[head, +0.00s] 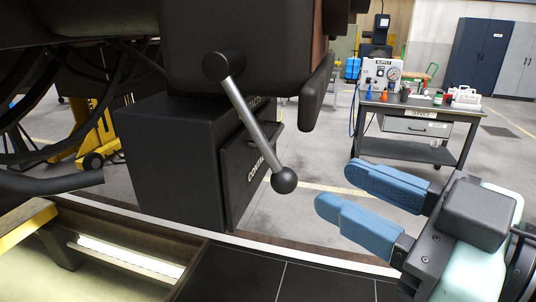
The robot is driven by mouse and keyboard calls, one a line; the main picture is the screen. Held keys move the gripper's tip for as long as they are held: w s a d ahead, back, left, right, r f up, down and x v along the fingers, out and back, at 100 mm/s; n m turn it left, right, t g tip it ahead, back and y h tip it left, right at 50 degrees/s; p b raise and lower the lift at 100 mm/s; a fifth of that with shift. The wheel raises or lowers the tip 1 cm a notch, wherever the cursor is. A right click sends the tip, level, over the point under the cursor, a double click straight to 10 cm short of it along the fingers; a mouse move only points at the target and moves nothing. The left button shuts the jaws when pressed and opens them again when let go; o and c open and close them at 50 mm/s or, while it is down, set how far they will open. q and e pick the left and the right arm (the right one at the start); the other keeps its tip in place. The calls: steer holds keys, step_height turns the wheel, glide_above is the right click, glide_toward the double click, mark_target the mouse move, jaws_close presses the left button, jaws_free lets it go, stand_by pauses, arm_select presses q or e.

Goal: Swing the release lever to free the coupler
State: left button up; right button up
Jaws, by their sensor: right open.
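The release lever (251,119) is a silver rod with a black pivot at its upper left and a black ball knob (284,180) at its lower right end. It hangs tilted in front of a dark box on the railcar. A black coupler-like part (316,92) juts down to the right of the lever; I cannot tell for sure that it is the coupler. My right gripper (333,188) has two blue fingers, spread apart and empty. Its fingertips point left toward the knob, with a gap between them and the knob. My left gripper is not in view.
A dark box (172,160) with white lettering stands behind the lever. A grey cart (456,113) with a gauge unit and bottles stands at the back right. Dark cabinets (477,55) stand behind it. A pit with a yellow edge (28,224) lies at the lower left.

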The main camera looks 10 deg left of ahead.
mark_target(272, 154)
steer(key=p+x, duration=0.3)
steer(key=x, duration=0.9)
steer(key=shift+w, duration=0.1)
jaws_close()
